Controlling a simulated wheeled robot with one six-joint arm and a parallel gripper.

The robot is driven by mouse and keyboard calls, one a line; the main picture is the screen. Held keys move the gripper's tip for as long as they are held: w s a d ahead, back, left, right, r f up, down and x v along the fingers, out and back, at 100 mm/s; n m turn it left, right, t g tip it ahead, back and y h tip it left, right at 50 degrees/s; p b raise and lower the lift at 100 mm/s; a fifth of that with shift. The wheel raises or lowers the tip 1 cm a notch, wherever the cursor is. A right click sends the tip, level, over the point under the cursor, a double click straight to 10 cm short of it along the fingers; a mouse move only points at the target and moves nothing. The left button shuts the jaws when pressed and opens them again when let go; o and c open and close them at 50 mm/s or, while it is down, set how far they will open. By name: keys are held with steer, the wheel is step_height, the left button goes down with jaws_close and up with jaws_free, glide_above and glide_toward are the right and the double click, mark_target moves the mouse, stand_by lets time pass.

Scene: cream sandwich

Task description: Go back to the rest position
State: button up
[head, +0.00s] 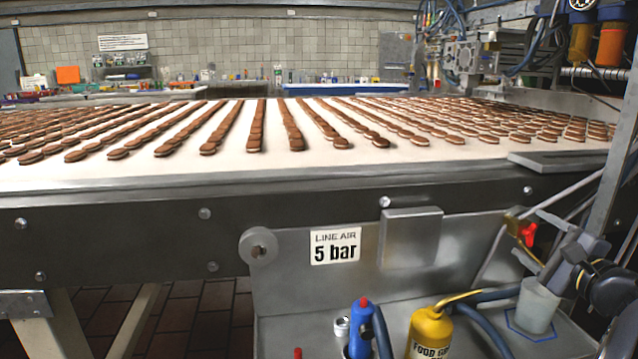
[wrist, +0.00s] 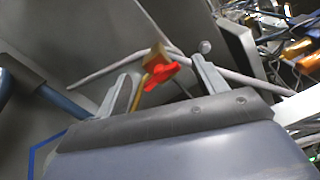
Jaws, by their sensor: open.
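My gripper (head: 526,229) is at the right of the head view, in front of the conveyor's side. Its two grey fingers point up and left toward a red valve handle (head: 528,236). In the wrist view my gripper (wrist: 164,70) is open, with the fingers wide apart. The red handle (wrist: 160,76) on its brass valve (wrist: 155,57) shows between the fingers. No grip on the handle shows, and I cannot tell how deep it sits between the fingers.
A yellow gas can (head: 430,332) with a hose and a blue torch (head: 361,330) stand on the metal shelf. A pale cup (head: 537,303) stands in a blue outline beside my arm. The conveyor belt (head: 225,168) above carries rows of brown biscuits. A frame post (head: 612,150) rises at right.

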steer(key=m+p, duration=0.1)
steer(key=p, duration=0.1)
steer(key=m+p, duration=0.2)
steer(key=shift+r+m, duration=0.3)
steer(key=m+p, duration=0.4)
steer(key=p, duration=0.1)
steer(key=shift+d, duration=0.1)
steer(key=m+p, duration=0.4)
steer(key=p, duration=0.1)
steer(key=shift+f+m+p, duration=0.15)
steer(key=shift+m+p, duration=0.65)
steer(key=shift+p, duration=0.1)
